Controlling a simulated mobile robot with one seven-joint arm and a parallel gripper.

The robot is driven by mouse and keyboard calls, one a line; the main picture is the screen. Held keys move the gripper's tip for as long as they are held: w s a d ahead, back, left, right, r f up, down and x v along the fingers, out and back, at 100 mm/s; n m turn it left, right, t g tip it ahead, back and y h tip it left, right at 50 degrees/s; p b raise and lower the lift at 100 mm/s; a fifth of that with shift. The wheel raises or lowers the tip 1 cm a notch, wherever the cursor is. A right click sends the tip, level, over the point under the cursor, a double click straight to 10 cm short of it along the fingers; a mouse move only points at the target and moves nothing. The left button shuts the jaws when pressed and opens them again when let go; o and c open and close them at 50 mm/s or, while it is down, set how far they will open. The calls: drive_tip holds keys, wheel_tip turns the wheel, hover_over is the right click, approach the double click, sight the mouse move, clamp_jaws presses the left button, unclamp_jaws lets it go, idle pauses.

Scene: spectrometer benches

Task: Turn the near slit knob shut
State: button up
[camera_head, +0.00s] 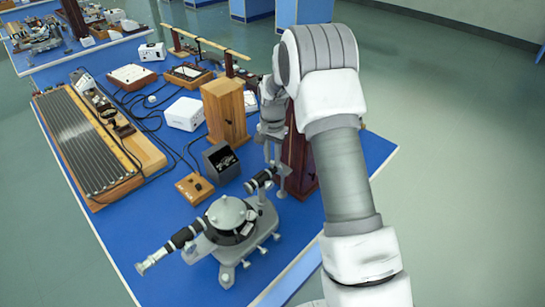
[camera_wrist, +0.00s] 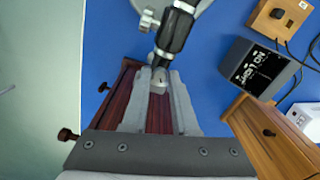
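The near spectrometer (camera_head: 232,220) stands on the blue bench, with a grey round table and two black tubes. One black tube (camera_wrist: 175,32) runs toward my gripper in the wrist view. At its end a small grey slit knob (camera_wrist: 160,80) lies between the tips of my gripper (camera_wrist: 161,72). The two grey fingers are apart, with one on each side of the knob. I cannot tell whether they touch or squeeze it. In the head view my gripper (camera_head: 273,150) is near the spectrometer's far tube, partly hidden by my arm.
A dark red wooden box (camera_head: 299,165) stands close to my gripper, under the fingers in the wrist view. A light wooden box (camera_head: 224,112), a dark display box (camera_head: 221,161) and a white box (camera_head: 184,114) stand nearby. A long ribbed board (camera_head: 85,143) lies left.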

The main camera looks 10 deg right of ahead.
clamp_jaws()
drive_tip(key=shift+n, duration=0.3)
drive_tip(key=n+b, duration=0.2)
drive_tip(key=n, duration=0.2)
drive_tip(key=shift+n+b, duration=0.3)
drive_tip(key=shift+b, duration=0.1)
drive_tip(key=n+b, duration=0.1)
drive_tip(key=n, duration=0.5)
drive_tip(key=shift+n, duration=0.3)
drive_tip(key=shift+r, duration=0.1)
drive_tip(key=o, duration=0.5)
unclamp_jaws()
